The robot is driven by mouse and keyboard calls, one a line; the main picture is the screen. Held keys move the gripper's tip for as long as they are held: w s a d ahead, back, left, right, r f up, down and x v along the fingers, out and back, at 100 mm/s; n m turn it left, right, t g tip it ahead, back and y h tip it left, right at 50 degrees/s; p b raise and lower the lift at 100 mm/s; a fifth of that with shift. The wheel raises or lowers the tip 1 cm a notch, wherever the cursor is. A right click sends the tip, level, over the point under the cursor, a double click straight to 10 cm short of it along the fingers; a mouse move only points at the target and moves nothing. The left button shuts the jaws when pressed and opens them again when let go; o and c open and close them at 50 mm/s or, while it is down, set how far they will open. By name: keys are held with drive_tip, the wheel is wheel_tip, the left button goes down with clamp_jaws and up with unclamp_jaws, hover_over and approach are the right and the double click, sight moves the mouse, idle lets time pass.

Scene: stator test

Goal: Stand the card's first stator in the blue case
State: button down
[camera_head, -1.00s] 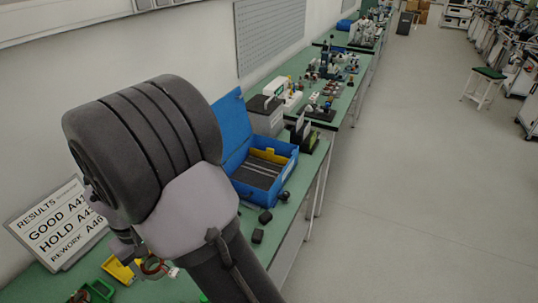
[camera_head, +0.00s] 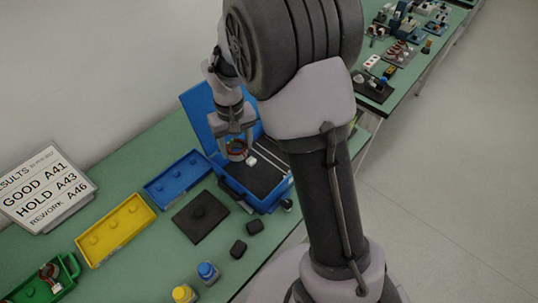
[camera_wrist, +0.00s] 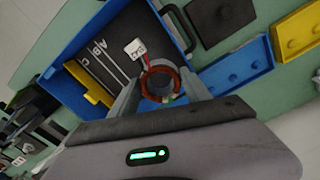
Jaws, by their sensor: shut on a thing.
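My gripper (camera_head: 236,140) is shut on a stator (camera_wrist: 160,80), a ring with copper-red winding, coloured leads and a white tag (camera_wrist: 135,49). The tag's print is too small to read surely. In the head view the held stator (camera_head: 238,150) appears over the left part of the open blue case (camera_head: 268,206). I cannot tell its height above the dark insert (camera_head: 266,178). The insert has pale lines, lettered A, B, C in the wrist view. The results card (camera_head: 45,190) reads GOOD A41, HOLD A43, REWORK A46. Another stator (camera_head: 48,272) lies in the green tray (camera_head: 66,290).
The blue lid (camera_head: 197,108) stands open behind the case. A blue tray (camera_head: 178,177), a yellow tray (camera_head: 115,230) and a black pad (camera_head: 185,226) lie to its left. Small black blocks (camera_head: 238,248) and capped bottles (camera_head: 208,271) stand near the front edge.

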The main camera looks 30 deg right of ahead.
drive_tip(key=f+b, duration=0.3)
drive_tip(key=f, duration=0.6)
drive_tip(key=shift+a, duration=0.2)
drive_tip(key=shift+r, duration=0.1)
